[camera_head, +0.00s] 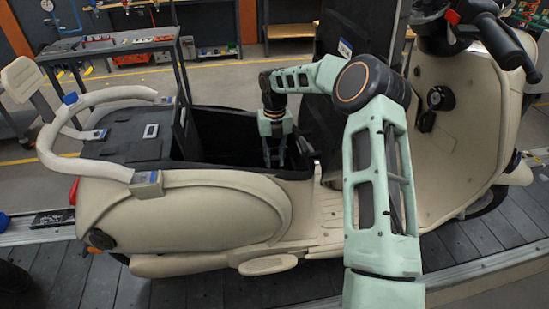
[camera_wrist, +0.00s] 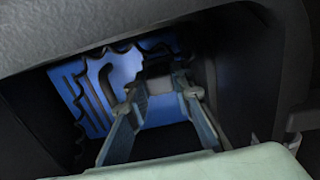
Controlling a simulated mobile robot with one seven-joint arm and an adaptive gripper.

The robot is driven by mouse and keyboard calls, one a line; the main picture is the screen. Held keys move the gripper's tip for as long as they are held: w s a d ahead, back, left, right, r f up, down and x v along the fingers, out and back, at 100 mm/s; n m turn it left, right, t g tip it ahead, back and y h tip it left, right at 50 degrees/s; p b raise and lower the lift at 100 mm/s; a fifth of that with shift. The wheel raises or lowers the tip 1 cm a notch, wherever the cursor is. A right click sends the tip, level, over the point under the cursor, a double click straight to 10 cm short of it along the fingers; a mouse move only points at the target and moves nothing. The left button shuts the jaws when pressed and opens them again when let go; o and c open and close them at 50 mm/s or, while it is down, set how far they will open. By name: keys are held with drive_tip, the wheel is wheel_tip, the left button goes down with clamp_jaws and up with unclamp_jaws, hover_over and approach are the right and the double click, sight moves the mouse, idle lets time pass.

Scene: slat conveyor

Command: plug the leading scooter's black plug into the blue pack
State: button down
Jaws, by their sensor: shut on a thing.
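The cream scooter (camera_head: 190,215) stands side-on in the head view, with its dark underseat bay (camera_head: 228,135) open. My gripper (camera_head: 274,155) reaches down into that bay. In the wrist view, the blue pack (camera_wrist: 85,105) with black edging lies inside the bay, beyond and below my fingers. My gripper (camera_wrist: 163,90) is shut on a small dark piece, seemingly the black plug (camera_wrist: 157,84), in front of the pack's upper right part. The fingers hide part of the plug. I cannot tell whether it touches the pack or sits in a socket.
The bay's dark rim (camera_wrist: 120,45) and side wall (camera_wrist: 240,80) are close around my gripper. The handlebar (camera_head: 495,40) is at the right. A grey workbench (camera_head: 110,47) stands behind the scooter's tail.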

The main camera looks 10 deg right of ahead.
drive_tip(key=shift+f+b, duration=0.55)
drive_tip(key=shift+f, duration=0.5)
drive_tip(key=c, duration=1.6)
unclamp_jaws()
wheel_tip(320, 180, up, 12)
drive_tip(key=shift+r, duration=0.1)
